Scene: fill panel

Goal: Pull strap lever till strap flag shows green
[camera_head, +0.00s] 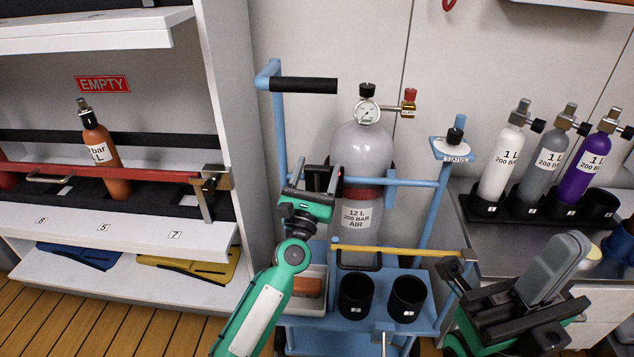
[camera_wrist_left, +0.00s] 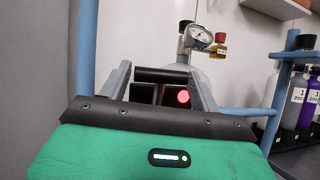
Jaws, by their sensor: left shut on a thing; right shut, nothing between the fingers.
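The large grey 12 L air cylinder (camera_head: 362,150) stands upright on the blue trolley, with a dark red strap (camera_head: 364,194) around its middle. My left gripper (camera_head: 322,178) is at the strap's black buckle, left of the cylinder. In the left wrist view its two grey fingers (camera_wrist_left: 162,84) are shut on the black strap lever (camera_wrist_left: 160,75), a horizontal bar. The gripper hides part of the buckle in the head view. My right gripper (camera_head: 548,268) is shut and empty at the lower right.
The blue trolley (camera_head: 437,215) has an upright post on each side, a yellow bar (camera_head: 400,251) and black cup holders (camera_head: 356,295) low in front. A white shelf (camera_head: 130,236) stands left. Small cylinders (camera_head: 503,160) stand on the right bench.

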